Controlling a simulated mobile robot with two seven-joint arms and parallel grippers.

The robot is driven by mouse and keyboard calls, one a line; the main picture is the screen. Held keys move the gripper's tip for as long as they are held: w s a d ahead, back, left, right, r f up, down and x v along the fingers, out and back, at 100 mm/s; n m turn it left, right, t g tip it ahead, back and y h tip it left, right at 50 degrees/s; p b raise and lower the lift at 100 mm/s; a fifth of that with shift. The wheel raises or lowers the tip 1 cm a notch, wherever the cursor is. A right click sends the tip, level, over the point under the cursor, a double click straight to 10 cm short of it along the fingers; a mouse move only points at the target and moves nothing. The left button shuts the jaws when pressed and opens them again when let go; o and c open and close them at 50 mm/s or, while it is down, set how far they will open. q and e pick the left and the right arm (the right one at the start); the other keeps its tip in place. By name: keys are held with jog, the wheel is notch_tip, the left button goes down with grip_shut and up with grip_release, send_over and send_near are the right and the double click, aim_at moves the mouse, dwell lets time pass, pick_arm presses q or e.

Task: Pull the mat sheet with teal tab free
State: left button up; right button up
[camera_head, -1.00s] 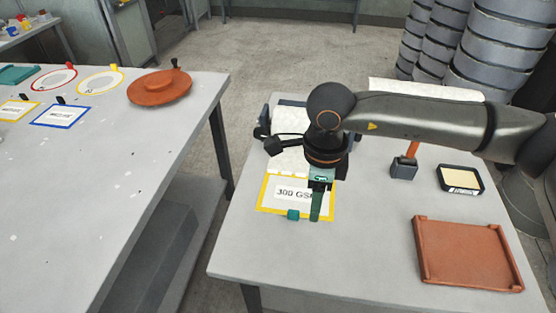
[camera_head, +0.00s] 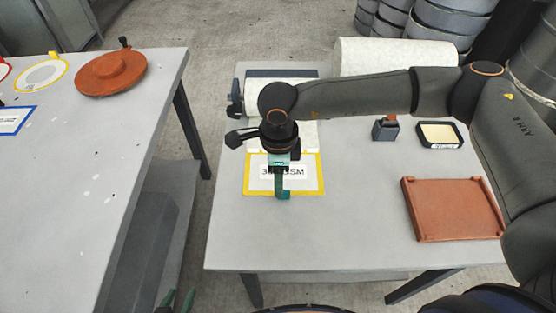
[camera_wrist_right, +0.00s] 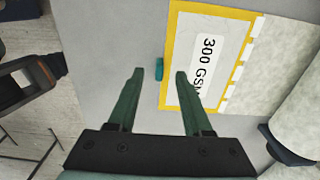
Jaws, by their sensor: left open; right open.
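The mat sheet (camera_head: 308,184) is white with a yellow border and a "300 GSM" label, lying on the right-hand table; it also shows in the wrist view (camera_wrist_right: 213,58). Its teal tab (camera_wrist_right: 159,69) sticks out past the yellow edge. My right gripper (camera_head: 281,190) points down over the tab, partly hiding it. In the wrist view my right gripper (camera_wrist_right: 159,73) is open, with the tab between the fingertips; I cannot tell whether either finger touches it. My left gripper (camera_head: 178,299) shows only as green fingertips at the bottom edge, open and away from the sheet.
A white roll (camera_head: 395,57) lies at the table's back. A grey holder (camera_head: 385,130), a black tray (camera_head: 439,135) and an orange-brown mould (camera_head: 454,208) stand to the right. The left table (camera_head: 90,170) bears a round mould (camera_head: 111,72). The table's front is clear.

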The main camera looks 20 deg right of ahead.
aim_at(278, 249)
jog(key=shift+f, duration=2.45)
grip_shut()
jog(key=shift+s+a+p, duration=0.15)
jog(key=shift+s+a, duration=0.05)
jog(key=shift+s, duration=0.6)
jog(key=shift+s+a+p, duration=0.15)
jog(key=shift+s+a, duration=0.1)
jog(key=shift+s, duration=0.5)
jog(key=shift+s+a+p, duration=0.15)
jog(key=shift+s+a, duration=0.05)
jog(key=shift+s, duration=0.6)
jog(key=shift+s+a, duration=0.35)
jog(key=shift+s, duration=0.8)
jog(key=shift+s+a, duration=0.35)
jog(key=shift+s, duration=0.8)
jog(key=shift+s+a, duration=0.35)
jog(key=shift+s, duration=0.8)
jog(key=shift+s, duration=0.15)
jog(key=shift+r, duration=0.1)
